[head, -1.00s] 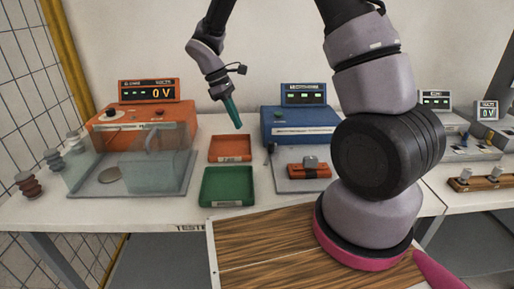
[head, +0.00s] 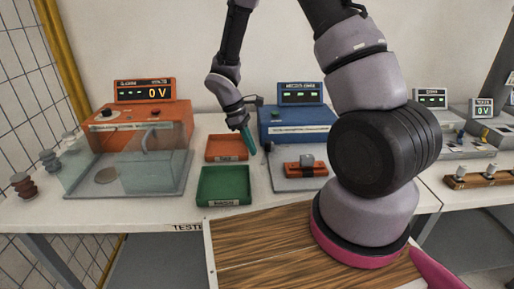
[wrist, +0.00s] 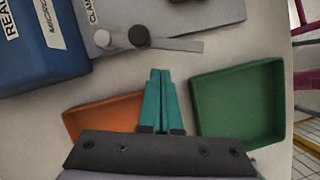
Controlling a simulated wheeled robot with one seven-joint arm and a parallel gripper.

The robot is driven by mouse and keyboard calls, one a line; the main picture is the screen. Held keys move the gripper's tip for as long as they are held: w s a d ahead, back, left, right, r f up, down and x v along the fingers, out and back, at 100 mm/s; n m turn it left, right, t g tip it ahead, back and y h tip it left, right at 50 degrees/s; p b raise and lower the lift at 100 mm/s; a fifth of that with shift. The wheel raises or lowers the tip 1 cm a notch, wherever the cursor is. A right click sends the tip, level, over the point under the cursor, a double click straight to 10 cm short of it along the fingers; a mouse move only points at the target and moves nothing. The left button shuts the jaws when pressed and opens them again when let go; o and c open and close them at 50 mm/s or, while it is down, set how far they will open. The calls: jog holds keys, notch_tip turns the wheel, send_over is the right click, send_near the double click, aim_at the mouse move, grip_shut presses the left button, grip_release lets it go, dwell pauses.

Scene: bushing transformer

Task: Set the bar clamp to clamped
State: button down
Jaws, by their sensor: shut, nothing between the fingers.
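My gripper (head: 250,146) has teal fingers, shut and empty, pointing down just left of the blue instrument's grey plate. In the head view the dark knob (head: 267,147) shows just right of the fingers.
The blue instrument (head: 297,123) stands behind the plate, which bears an orange block (head: 305,169). An orange tray (head: 222,148) and a green tray (head: 224,186) lie left of the plate. A clear-walled orange tester (head: 130,135) stands farther left.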

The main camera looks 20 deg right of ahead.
jog(key=shift+s+d, duration=0.45)
jog(key=shift+d, duration=0.35)
